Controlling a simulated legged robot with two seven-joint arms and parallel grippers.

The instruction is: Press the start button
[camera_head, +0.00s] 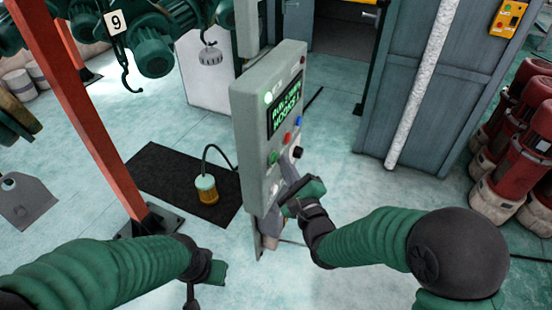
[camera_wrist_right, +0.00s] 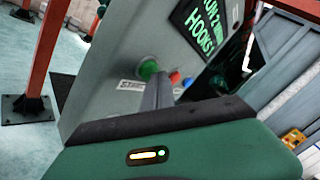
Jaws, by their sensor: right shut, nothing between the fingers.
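The grey control box (camera_head: 243,130) stands upright in the middle of the head view. Its green start button (camera_head: 273,158) is on the lower front face. In the right wrist view the green button (camera_wrist_right: 148,69) sits above a label reading START. My right gripper (camera_head: 288,190) is at the lower front of the box, below the buttons. In the wrist view its closed grey fingers (camera_wrist_right: 163,88) point at the panel just right of the green button; contact cannot be told. My left gripper (camera_head: 217,272) is low in the head view, away from the box, its fingers mostly hidden.
Blue and red buttons and a black knob (camera_head: 297,152) sit near the green one, below a lit screen (camera_head: 284,108). A red post (camera_head: 85,110) stands left. Red cylinders (camera_head: 515,130) stand far right.

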